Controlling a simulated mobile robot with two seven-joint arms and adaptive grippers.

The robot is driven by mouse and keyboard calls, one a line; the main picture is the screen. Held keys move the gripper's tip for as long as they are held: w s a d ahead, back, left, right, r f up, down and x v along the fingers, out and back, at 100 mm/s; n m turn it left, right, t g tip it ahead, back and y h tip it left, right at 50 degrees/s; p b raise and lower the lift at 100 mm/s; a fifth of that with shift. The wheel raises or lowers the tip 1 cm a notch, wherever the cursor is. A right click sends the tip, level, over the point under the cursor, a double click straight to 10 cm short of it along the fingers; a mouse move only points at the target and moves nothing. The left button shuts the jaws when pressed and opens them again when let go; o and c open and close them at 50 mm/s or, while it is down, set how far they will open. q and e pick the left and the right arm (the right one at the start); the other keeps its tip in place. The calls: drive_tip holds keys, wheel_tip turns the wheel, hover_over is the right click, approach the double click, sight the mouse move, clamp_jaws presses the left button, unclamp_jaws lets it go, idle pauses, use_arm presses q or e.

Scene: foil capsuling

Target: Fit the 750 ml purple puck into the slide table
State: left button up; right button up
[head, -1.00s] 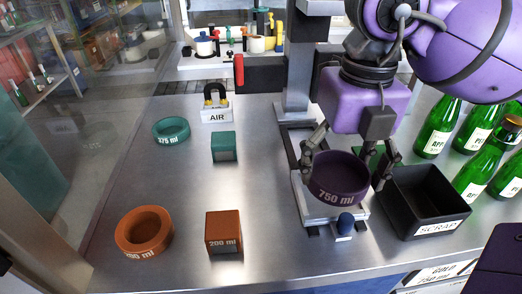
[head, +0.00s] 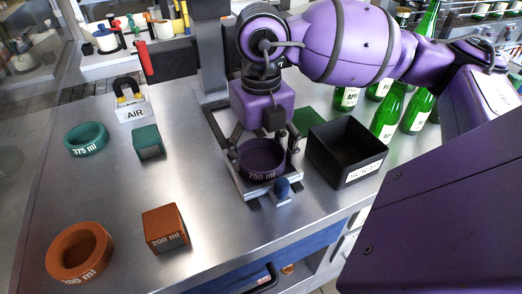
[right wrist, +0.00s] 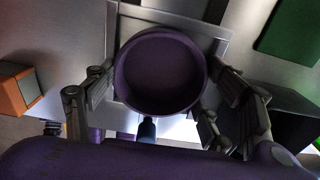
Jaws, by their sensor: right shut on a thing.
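The purple 750 ml puck (head: 262,162) is a dark purple ring-shaped cup, upright over the pale slide table (head: 270,194). My right gripper (head: 265,155) points down and is shut on the puck, one finger on each side. In the right wrist view the puck (right wrist: 160,78) sits between the fingers, with the slide table's pale plate (right wrist: 214,47) behind it. I cannot tell whether the puck's underside is seated in the table or slightly above it. My left gripper is out of view.
A black scrap bin (head: 345,150) stands close to the right, with green bottles (head: 389,118) behind it. To the left are a teal ring (head: 87,139), a teal block (head: 147,141), an orange ring (head: 79,252) and an orange block (head: 165,228). Bare metal lies between.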

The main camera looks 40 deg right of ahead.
sight(261, 161)
drive_tip(key=shift+f, duration=0.3)
drive_tip(key=o, duration=1.2)
drive_tip(key=shift+r, duration=0.1)
drive_tip(key=shift+r, duration=0.35)
wheel_tip(261, 161, up, 12)
drive_tip(key=shift+f, duration=0.15)
